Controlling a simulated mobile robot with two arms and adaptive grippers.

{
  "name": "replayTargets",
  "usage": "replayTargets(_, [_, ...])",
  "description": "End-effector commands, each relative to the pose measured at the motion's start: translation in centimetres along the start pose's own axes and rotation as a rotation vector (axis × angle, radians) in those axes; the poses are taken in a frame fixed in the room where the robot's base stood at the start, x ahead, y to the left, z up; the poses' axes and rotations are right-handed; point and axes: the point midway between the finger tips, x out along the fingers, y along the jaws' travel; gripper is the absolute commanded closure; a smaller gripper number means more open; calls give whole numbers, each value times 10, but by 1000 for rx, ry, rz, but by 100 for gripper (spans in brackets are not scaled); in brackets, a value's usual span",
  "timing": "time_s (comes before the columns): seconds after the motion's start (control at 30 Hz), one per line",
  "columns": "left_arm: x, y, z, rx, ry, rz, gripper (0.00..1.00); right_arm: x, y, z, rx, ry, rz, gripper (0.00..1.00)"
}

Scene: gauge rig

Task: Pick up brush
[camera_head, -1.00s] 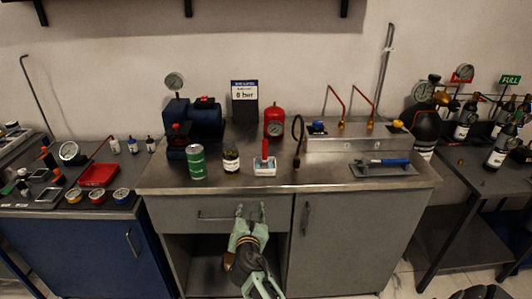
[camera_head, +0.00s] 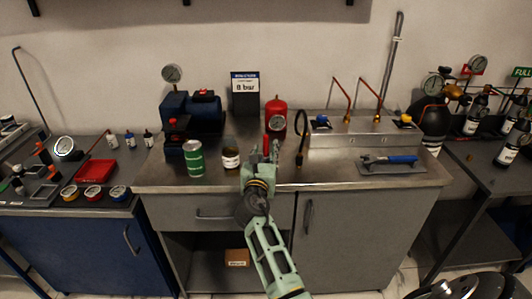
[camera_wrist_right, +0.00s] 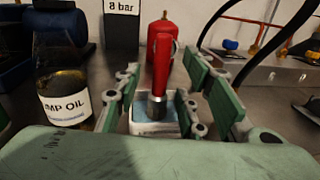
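The brush has a red handle (camera_wrist_right: 162,58) and a metal neck, and stands upright in a small white container (camera_wrist_right: 150,126) with blue inside. In the head view only a strip of the brush (camera_head: 266,145) shows behind my right gripper (camera_head: 262,150). In the right wrist view my right gripper (camera_wrist_right: 163,88) is open, with its green fingers on either side of the brush. I see a gap on both sides of the handle, so it does not look gripped. The brush's bristles are hidden in the container. My left gripper is not in view.
A pump oil bottle (camera_wrist_right: 62,95) stands close left of the gripper, with a green can (camera_head: 194,160) beyond it. A red cylinder (camera_head: 275,118) with a gauge stands behind. A dark hose (camera_head: 302,138) is at the right. A blue-handled tool (camera_head: 390,161) lies farther right.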

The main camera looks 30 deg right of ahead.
Motion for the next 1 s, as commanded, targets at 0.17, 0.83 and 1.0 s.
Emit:
replayTargets(0.17, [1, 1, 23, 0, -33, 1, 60, 24, 0, 0, 0, -1, -1, 63])
replayTargets(0.83, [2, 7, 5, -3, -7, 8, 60, 28, 0, 0, 1, 0, -1, 95])
replayTargets(1.0, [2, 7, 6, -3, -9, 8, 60, 28, 0, 0, 1, 0, -1, 100])
